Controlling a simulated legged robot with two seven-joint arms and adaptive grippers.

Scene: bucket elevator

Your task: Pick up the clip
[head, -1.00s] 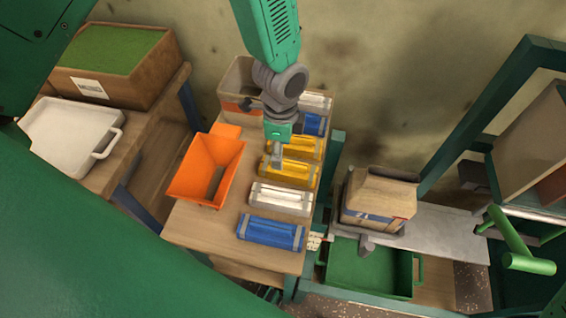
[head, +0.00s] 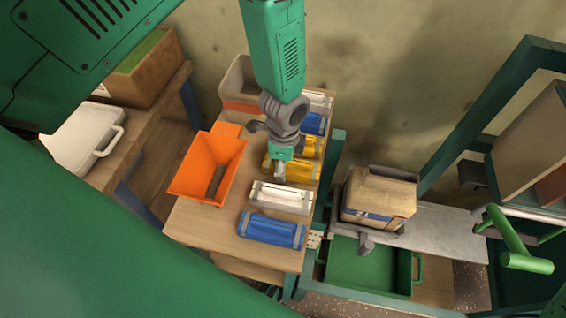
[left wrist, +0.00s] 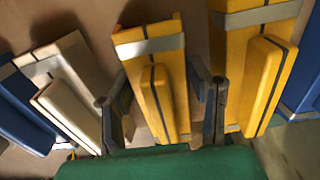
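Several flat block-like clips lie in a row on the small wooden table. The nearer yellow clip (head: 305,172) shows in the head view partly behind my left gripper (head: 279,172). In the left wrist view this yellow clip (left wrist: 152,50) lies between the two spread fingers of my left gripper (left wrist: 162,112), which is open. I cannot tell whether the fingers touch it. Another yellow clip (left wrist: 258,60) lies just right of the right finger. A white clip (head: 282,197) and a blue clip (head: 270,231) lie nearer in the head view. My right gripper is out of view.
An orange bin (head: 207,168) stands on the table (head: 190,228) left of the clips. A brown carton (head: 378,196) sits right of the table, above a green tray (head: 368,268). A white tray (head: 82,143) is on the left bench. A green frame (head: 470,125) stands at right.

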